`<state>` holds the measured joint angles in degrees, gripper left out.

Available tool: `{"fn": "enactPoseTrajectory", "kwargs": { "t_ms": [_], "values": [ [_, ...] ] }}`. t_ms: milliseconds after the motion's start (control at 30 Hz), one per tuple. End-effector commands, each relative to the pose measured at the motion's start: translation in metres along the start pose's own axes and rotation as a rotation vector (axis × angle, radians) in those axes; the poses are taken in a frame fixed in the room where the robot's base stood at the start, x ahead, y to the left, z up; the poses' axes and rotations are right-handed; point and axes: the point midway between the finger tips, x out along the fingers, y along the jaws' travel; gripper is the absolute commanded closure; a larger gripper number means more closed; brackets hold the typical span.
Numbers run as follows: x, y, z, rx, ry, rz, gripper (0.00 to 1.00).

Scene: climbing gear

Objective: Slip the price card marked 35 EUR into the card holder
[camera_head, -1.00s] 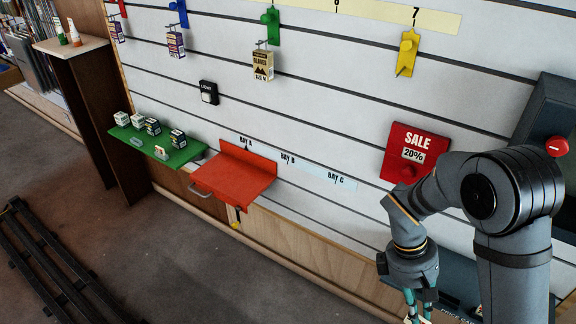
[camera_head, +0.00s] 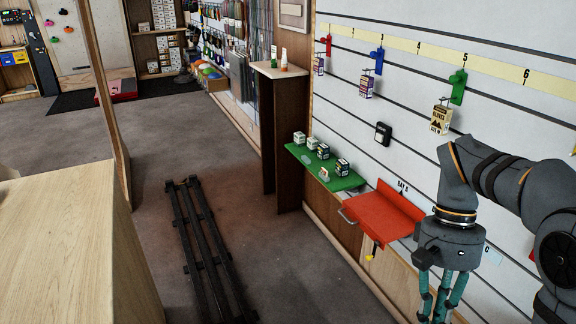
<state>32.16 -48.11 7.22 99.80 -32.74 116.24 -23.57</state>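My gripper (camera_head: 436,310) hangs fingers-down at the lower right, in front of the slatted wall and to the right of the red shelf. Its teal fingers show, but the tips are near the lower picture edge, and I cannot tell whether they hold anything. The green shelf (camera_head: 346,184) carries small boxes and a small pale holder (camera_head: 324,174) at its front edge. A second small clear piece lies farther back on that edge; both are too small to read. I cannot make out a card marked 35 EUR.
The red shelf (camera_head: 378,216) with a handle sits between my gripper and the green shelf. Coloured hooks with hanging packs line the wall above. A dark rail track (camera_head: 209,250) runs on the floor; a wooden counter (camera_head: 70,250) fills the left.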

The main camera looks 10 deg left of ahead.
Motion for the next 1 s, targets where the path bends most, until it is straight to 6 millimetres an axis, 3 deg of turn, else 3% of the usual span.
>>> {"fn": "enactPoseTrajectory", "kwargs": {
  "t_ms": [500, 800, 1000],
  "values": [
    [-0.001, 0.000, 0.001, 0.001, 0.000, 0.000, 1.00],
    [-0.035, 0.001, 0.026, -0.002, -0.003, 0.003, 1.00],
    [-0.042, 0.000, 0.036, 0.001, -0.002, 0.000, 1.00]
  ]
}}
